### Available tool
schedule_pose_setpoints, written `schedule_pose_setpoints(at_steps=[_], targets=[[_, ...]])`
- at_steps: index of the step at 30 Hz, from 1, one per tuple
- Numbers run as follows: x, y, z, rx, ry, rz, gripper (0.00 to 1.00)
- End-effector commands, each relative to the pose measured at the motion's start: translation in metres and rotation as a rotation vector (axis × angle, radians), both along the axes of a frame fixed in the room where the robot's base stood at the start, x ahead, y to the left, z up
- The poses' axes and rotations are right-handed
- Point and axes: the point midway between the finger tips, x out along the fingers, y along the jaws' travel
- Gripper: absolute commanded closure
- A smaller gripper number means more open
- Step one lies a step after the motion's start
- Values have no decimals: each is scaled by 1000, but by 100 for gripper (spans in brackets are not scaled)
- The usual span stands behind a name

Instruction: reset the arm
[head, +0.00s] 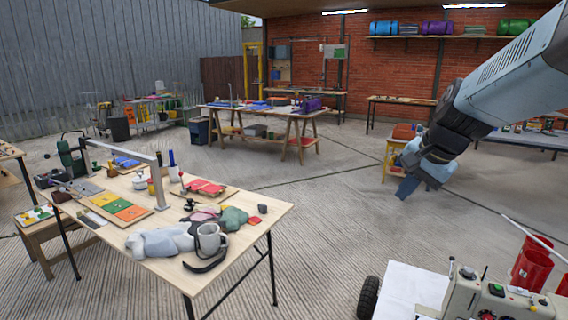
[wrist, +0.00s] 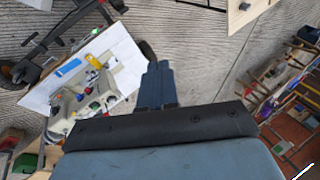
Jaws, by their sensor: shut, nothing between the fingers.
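My arm reaches in from the upper right of the head view, angled down. My gripper (head: 407,187) hangs at its end over open concrete floor, well right of the near work table (head: 262,219). In the wrist view my gripper (wrist: 158,68) has its two blue-grey fingers side by side and closed, with nothing between them. The fingers point at bare floor.
A yellow stool (head: 394,150) is behind my gripper. A trestle table (head: 263,112) stands farther back. The floor in the middle is clear.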

Motion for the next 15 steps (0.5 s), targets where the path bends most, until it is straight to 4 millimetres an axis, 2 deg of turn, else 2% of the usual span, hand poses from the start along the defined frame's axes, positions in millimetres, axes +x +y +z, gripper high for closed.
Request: schedule_pose_setpoints(at_steps=[3,9,15], targets=[[-32,14,7,-111,-35,153,100],[-81,26,10,-300,-88,399,100],[-118,28,9,-456,-126,589,100]])
